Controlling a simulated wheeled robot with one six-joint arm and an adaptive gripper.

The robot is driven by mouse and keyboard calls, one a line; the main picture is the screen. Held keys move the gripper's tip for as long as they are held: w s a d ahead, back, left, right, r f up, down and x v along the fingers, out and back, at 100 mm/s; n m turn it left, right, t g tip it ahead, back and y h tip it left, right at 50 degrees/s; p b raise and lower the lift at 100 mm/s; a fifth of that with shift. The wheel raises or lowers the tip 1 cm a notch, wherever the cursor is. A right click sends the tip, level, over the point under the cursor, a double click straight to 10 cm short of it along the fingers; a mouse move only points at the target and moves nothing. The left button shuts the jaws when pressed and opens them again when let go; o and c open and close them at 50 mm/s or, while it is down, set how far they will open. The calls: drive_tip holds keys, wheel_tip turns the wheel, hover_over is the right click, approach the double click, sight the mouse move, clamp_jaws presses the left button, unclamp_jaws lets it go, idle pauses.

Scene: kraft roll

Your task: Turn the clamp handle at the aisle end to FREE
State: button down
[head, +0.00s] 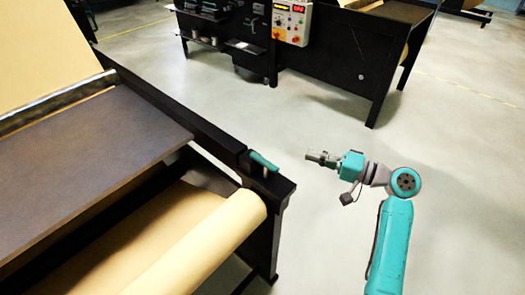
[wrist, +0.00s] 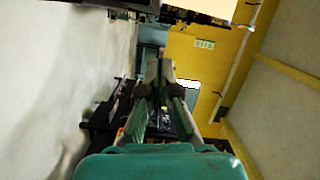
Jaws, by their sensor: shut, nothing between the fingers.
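The clamp handle (head: 263,161) is a small teal lever on top of the black frame's corner post, close to the end of the kraft roll (head: 215,240). Any FREE marking on it is too small to read. My gripper (head: 312,156) is to the right of the handle, apart from it, over open floor and pointing left. In the wrist view my gripper (wrist: 153,68) has its fingers together with nothing between them. The handle cannot be made out in the wrist view.
The black frame (head: 215,143) carries a dark table top (head: 90,150) at the left. A second black bench (head: 330,60) with a control box (head: 292,22) stands at the back. The grey floor (head: 310,230) around my arm is clear.

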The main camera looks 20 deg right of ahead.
drive_tip(key=shift+a, duration=0.1)
drive_tip(key=shift+w+a+f, duration=0.2)
drive_tip(key=shift+w+a, duration=0.7)
drive_tip(key=shift+a, duration=0.8)
drive_tip(key=shift+w+a+f, duration=0.25)
drive_tip(key=shift+w+a, duration=0.7)
drive_tip(key=shift+a, duration=0.7)
drive_tip(key=shift+w+a+f, duration=0.2)
drive_tip(key=shift+w+a, duration=0.7)
drive_tip(key=shift+a, duration=0.8)
